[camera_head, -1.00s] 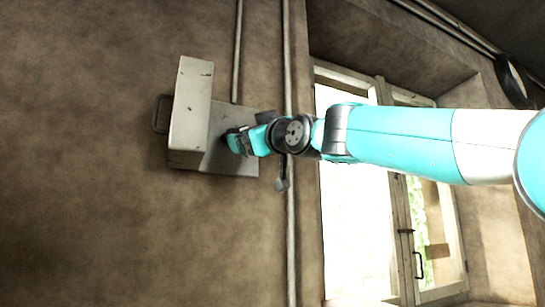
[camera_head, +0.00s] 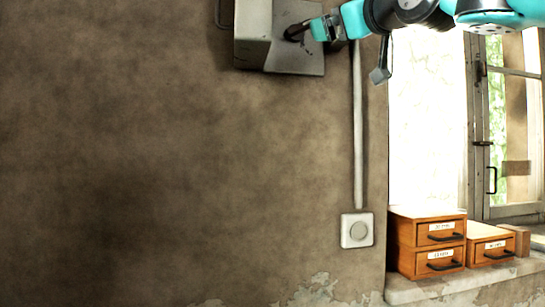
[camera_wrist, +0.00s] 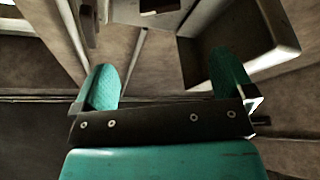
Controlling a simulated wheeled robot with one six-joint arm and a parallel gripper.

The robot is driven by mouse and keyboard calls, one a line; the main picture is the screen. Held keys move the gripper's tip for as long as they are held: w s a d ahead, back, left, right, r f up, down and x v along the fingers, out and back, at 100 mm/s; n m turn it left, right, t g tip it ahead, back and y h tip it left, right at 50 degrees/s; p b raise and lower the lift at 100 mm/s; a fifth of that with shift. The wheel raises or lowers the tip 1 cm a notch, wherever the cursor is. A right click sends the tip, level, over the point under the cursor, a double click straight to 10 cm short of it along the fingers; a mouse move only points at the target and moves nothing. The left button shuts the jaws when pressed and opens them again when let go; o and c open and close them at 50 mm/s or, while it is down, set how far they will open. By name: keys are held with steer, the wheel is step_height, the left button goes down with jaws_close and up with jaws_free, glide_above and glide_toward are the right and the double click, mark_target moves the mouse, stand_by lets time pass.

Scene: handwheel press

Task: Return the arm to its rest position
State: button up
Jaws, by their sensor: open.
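My gripper (camera_head: 304,29) is at the top of the head view, in front of the lower right part of a grey metal box (camera_head: 250,53) on the wall. In the wrist view my gripper (camera_wrist: 168,78) has two teal fingers spread wide, with nothing between them. A pale open-sided housing (camera_wrist: 287,40) shows beyond the right finger there. The top of the metal box is cut off in the head view. I cannot tell whether the fingers touch it.
A pipe (camera_head: 358,130) runs down the wall to a white switch (camera_head: 357,230). Wooden drawer boxes (camera_head: 428,230) stand on the ledge at right, below a bright window (camera_head: 428,120). The wall at left is bare.

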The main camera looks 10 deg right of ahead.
steer(key=s+a+f+g, duration=0.15)
steer(key=f+g, duration=0.25)
steer(key=f, duration=0.6)
steer(key=a+f+g+y, duration=0.1)
steer(key=a+f+g, duration=0.2)
steer(key=f, duration=0.7)
steer(key=s+a+f+g, duration=0.1)
steer(key=a+f+g, duration=0.25)
steer(key=f, duration=0.65)
steer(key=s+f+m+g+h, duration=0.1)
steer(key=s+f+g, duration=1)
steer(key=s+f, duration=1)
steer(key=shift+d+f+m, duration=0.15)
steer(key=shift+f+m, duration=0.25)
steer(key=shift+f, duration=0.35)
